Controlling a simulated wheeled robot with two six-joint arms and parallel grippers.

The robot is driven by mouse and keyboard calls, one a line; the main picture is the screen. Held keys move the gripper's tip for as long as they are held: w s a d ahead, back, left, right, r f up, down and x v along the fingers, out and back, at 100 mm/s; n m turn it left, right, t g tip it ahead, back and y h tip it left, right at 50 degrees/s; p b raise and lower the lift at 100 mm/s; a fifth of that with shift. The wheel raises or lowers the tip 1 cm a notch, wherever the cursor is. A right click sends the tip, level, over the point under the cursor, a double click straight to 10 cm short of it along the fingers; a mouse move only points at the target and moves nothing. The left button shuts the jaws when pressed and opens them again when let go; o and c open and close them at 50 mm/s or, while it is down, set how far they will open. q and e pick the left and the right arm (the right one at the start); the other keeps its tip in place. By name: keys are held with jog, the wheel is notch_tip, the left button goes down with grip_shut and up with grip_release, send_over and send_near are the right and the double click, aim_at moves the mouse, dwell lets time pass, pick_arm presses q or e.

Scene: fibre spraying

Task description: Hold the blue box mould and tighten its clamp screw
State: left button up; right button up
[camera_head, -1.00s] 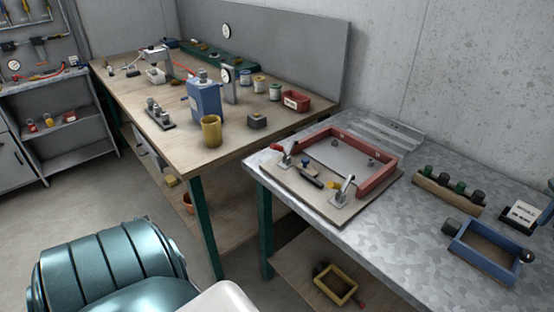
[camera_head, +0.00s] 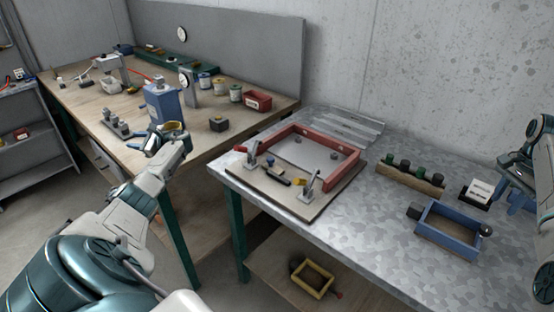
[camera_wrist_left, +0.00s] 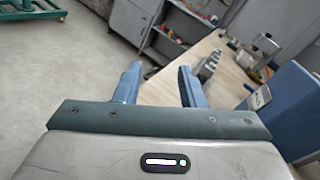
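The blue box mould (camera_head: 447,243), an open rectangular frame, lies on the metal-topped table. A round black knob (camera_head: 486,230) is at its right end and a dark block (camera_head: 414,211) at its left end. I cannot tell which is the clamp screw. My left gripper (camera_head: 160,137) is over the wooden bench, far left of the mould. In the left wrist view its fingers (camera_wrist_left: 160,84) are apart with nothing between them. My right gripper (camera_head: 513,180) is at the right edge, behind and right of the mould, partly out of frame; its opening is unclear.
A red frame (camera_head: 345,183) on a board with toggle clamps stands left on the metal table (camera_head: 365,235). A rack of dark-topped pieces (camera_head: 410,180) and a white-labelled block (camera_head: 478,192) are behind the mould.

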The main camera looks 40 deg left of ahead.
pick_arm(q)
jog(key=w+d+r+n+t+h, duration=0.35)
jog(key=w+d+r+t, duration=0.2)
jog(key=w+r, duration=0.6)
jog(key=w+d+r+n+t+h, duration=0.35)
jog(key=w+d+r, duration=0.25)
jog(key=w+r, duration=0.6)
jog(key=w+d+r+n+t+h, duration=0.1)
jog(key=w+d+r+t, duration=0.3)
jog(key=w+d, duration=0.6)
jog(key=w+d+f+h, duration=0.1)
jog(key=w+d+f, duration=0.15)
jog(key=d, duration=0.45)
jog(key=w+d+f+h, duration=0.1)
jog(key=w+d+f, duration=0.1)
jog(key=w+d, duration=0.3)
jog(key=g+h, duration=0.5)
send_near(424, 216)
jog(key=shift+a+f+n, duration=0.1)
jog(key=shift+f+n, duration=0.2)
jog(key=shift+f, duration=0.05)
notch_tip(424, 216, down, 10)
jog(key=shift+w+r, duration=0.1)
jog(key=shift+r, duration=0.05)
